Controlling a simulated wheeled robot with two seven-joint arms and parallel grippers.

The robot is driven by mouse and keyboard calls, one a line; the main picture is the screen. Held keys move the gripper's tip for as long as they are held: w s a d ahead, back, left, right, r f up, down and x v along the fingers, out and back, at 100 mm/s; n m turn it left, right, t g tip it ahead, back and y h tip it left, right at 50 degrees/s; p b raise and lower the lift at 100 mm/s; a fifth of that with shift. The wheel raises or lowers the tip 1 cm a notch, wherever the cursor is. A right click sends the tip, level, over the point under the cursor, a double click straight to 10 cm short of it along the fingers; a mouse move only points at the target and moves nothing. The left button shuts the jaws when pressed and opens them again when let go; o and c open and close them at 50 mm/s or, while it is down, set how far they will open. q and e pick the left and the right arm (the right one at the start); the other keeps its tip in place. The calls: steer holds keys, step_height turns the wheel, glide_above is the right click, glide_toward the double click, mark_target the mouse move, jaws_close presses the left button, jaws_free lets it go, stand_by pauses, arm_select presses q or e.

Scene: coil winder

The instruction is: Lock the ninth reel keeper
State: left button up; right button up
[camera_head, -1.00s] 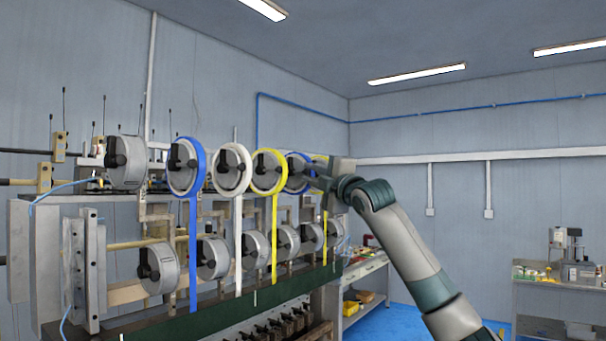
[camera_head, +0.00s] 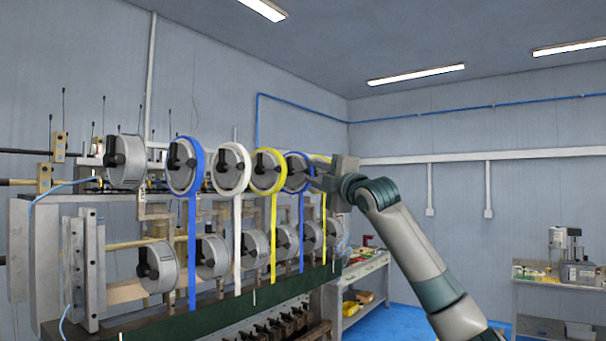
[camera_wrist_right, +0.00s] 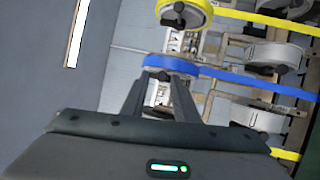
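The coil winder carries an upper row of reels: a bare silver reel (camera_head: 126,161), a blue-taped reel (camera_head: 184,166), a white-taped reel (camera_head: 230,168), a yellow-taped reel (camera_head: 267,171) and a second blue-taped reel (camera_head: 297,172). Black keepers sit on the reel faces. My right gripper (camera_head: 316,183) is at the second blue reel. In the right wrist view its two fingers (camera_wrist_right: 164,82) stand apart with a gap, tips at the blue reel (camera_wrist_right: 172,65). The tips partly hide that reel's keeper, so contact is unclear. My left gripper is not in view.
A lower row of silver reels (camera_head: 211,256) sits under the taped ones, with tapes hanging in front. Another yellow reel (camera_head: 322,159) is largely behind my right gripper. A workbench (camera_head: 360,275) and a side table (camera_head: 560,290) stand to the right, with open floor between.

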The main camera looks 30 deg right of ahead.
steer(key=r+b+v, duration=0.1)
steer(key=v, duration=0.5)
steer(key=shift+s+d+r, duration=0.2)
steer(key=shift+d+r, duration=0.05)
steer(key=shift+d, duration=0.15)
steer(key=shift+f, duration=0.1)
stand_by(0.6)
